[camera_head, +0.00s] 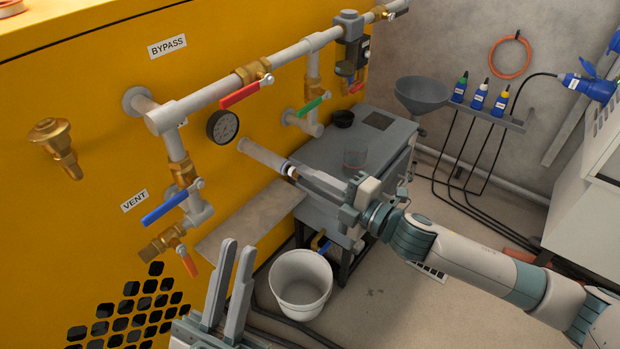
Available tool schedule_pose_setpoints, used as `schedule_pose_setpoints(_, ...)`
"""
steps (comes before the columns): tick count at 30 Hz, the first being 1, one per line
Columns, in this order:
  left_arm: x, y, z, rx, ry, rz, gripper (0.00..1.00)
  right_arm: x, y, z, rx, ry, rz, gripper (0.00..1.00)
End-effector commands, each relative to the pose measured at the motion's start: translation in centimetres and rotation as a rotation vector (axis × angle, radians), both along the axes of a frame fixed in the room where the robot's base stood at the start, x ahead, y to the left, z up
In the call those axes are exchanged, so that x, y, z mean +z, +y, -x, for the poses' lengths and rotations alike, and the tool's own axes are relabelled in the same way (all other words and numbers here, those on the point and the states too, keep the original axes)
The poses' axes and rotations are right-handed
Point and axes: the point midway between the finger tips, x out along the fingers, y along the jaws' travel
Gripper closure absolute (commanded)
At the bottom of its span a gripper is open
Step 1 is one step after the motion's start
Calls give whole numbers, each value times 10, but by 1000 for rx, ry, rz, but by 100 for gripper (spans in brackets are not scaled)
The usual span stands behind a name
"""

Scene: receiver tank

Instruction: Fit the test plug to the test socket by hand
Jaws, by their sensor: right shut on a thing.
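My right gripper (303,175) reaches in from the right, with its fingers pointing left toward the yellow panel. A pale grey cylinder (262,155), which looks like the test socket, juts from the panel and lines up with the plug. The two look close together; I cannot tell whether they touch. My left gripper (238,246) is at the bottom, empty, its two fingers apart and pointing up.
Pipes with red (240,94), green (313,104) and blue (165,207) valve handles and a gauge (222,126) stand out from the panel. A grey bench (330,150) stands behind my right gripper. A white bucket (301,288) stands on the floor below.

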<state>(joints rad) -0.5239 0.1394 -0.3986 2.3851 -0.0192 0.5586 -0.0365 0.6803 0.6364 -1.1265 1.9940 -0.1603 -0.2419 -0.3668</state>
Motion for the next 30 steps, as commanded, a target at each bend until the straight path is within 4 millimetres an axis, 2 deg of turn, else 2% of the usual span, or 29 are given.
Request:
schedule_pose_setpoints(13,0,0,2,0,16,0,86,1,0,0,0,0,-1,100)
schedule_pose_setpoints(30,10,0,1,0,8,0,86,1,0,0,0,0,-1,100)
